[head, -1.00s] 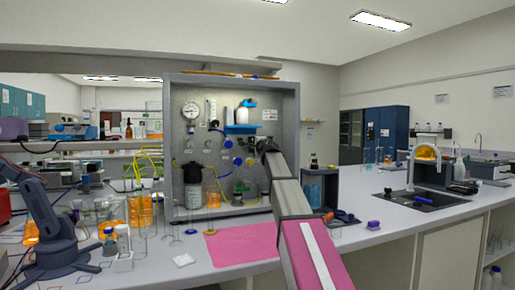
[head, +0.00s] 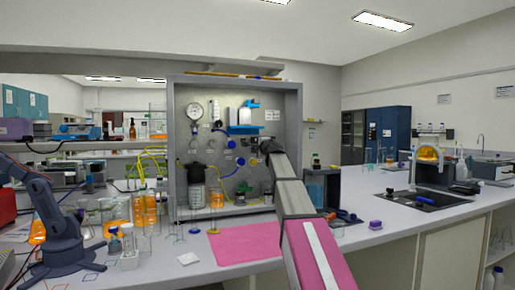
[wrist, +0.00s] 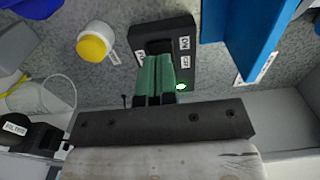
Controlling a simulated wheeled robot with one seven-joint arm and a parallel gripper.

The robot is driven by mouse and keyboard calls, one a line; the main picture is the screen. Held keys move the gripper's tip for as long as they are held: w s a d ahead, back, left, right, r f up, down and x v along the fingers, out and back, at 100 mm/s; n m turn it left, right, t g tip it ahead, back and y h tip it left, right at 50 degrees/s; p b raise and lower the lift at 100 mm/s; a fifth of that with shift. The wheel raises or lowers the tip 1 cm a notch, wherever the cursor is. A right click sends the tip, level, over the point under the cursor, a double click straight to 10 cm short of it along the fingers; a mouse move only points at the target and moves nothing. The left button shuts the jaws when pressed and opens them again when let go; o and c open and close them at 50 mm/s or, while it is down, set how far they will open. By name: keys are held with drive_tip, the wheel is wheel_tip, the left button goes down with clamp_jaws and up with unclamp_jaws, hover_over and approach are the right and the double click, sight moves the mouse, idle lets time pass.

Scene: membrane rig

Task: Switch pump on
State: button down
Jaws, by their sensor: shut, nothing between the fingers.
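In the wrist view, a black switch box (wrist: 150,38) with white labels, one reading ON, is mounted on the grey panel. A small green light (wrist: 180,87) glows beside my fingers, near the box's edge. My gripper (wrist: 157,60) is shut and empty, its green fingertips over the box. They hide part of its face, including the switch lever, and I cannot tell whether they touch it. In the head view, my arm reaches to the panel (head: 225,100) at its right side. The fingertips and switch are hidden there behind the arm.
A yellow-capped white knob (wrist: 92,45) is left of the box in the wrist view. A blue holder (wrist: 240,35) stands out close on the right. Glassware (head: 145,207) and a pink mat (head: 245,243) are on the bench below the panel.

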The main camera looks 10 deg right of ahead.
drive_tip(key=s, duration=1)
drive_tip(key=shift+s, duration=0.25)
